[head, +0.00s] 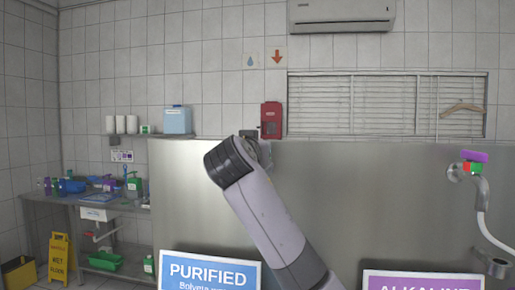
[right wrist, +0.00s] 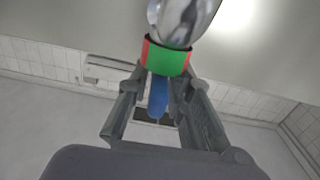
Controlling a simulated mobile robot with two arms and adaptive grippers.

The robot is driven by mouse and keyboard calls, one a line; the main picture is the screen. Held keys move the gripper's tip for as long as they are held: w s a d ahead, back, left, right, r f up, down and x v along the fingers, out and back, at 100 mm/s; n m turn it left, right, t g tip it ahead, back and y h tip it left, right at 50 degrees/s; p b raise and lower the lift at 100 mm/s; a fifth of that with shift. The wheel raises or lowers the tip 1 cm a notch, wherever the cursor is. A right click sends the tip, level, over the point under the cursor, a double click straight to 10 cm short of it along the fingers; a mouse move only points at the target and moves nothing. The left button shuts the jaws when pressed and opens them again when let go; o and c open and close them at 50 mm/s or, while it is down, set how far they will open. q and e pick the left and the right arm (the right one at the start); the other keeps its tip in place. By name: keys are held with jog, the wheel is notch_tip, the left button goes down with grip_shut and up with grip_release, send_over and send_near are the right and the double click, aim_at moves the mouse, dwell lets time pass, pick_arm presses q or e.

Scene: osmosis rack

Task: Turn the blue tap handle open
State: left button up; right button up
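The blue tap handle (right wrist: 158,97) shows in the right wrist view, hanging from a chrome tap (right wrist: 182,18) with a green and red band (right wrist: 167,58). My right gripper (right wrist: 161,84) is open, with one finger on each side of the handle. Some space shows beside the handle, and I cannot tell whether either finger touches it. In the head view my right arm reaches up to the middle of the steel panel. It hides the blue handle and most of its tap there. My left gripper is in neither view.
A second tap (head: 478,186) with a purple handle (head: 474,156) stands at the right of the steel panel (head: 390,190). PURIFIED (head: 209,272) and ALKALINE (head: 422,281) signs are low in front. A sink counter (head: 45,200) and yellow floor sign (head: 59,258) are at the left.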

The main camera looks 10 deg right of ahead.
jog(key=shift+o, duration=1.1)
jog(key=shift+s+d, duration=0.1)
jog(key=shift+d, duration=0.2)
jog(key=shift+a, duration=0.1)
jog(key=shift+s+a+r, duration=0.1)
jog(key=shift+a, duration=0.1)
jog(key=v, duration=1.1)
jog(key=shift+s, duration=0.35)
jog(key=shift+d, duration=0.1)
